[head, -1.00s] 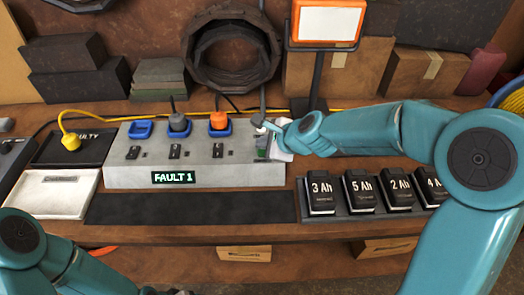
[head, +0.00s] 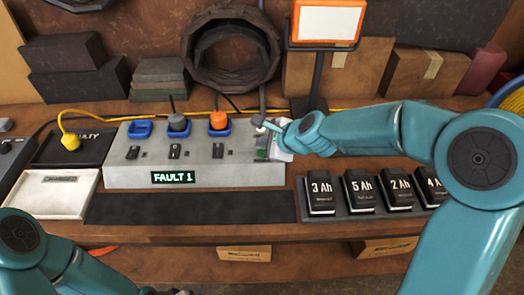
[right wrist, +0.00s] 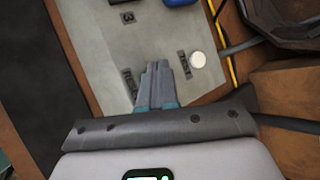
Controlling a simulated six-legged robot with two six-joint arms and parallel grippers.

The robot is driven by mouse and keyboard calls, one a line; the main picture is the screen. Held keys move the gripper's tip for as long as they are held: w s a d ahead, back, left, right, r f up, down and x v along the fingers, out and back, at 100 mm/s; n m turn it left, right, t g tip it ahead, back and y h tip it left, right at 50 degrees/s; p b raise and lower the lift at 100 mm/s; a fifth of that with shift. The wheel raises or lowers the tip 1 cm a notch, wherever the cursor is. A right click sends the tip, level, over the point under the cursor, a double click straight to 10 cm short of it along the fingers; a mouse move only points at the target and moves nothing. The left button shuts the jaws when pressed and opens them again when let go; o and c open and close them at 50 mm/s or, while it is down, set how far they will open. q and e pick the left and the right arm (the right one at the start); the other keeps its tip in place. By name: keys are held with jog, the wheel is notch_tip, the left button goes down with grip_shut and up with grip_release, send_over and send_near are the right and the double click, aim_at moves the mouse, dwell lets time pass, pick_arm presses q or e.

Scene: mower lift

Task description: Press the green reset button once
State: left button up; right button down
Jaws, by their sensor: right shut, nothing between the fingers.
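The grey panel (head: 125,178) stands on the bench with a lit "FAULT 1" display (head: 178,177). A small patch of green, which looks like the green reset button (head: 262,143), shows at its right end. My right gripper (head: 269,148) is over that end, its fingers shut and empty. I cannot tell whether the fingertips touch the button. My left arm (head: 40,255) is at the bottom left, its fingers out of view.
A round white knob (right wrist: 198,60) sits near the panel's back edge. Labelled batteries (head: 358,190) stand to the right. An orange-framed screen (head: 328,22) rises behind. The dark mat (head: 190,207) is clear.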

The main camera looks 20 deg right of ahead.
jog(key=shift+f, duration=0.4)
jog(key=shift+f+b, duration=0.4)
jog(key=shift+b, duration=0.25)
jog(key=shift+r, duration=0.1)
dwell(0.4)
jog(key=shift+r+p, duration=0.75)
jog(key=shift+p, duration=0.1)
notch_tip(320, 180, up, 5)
jog(key=p, duration=0.5)
dwell(0.4)
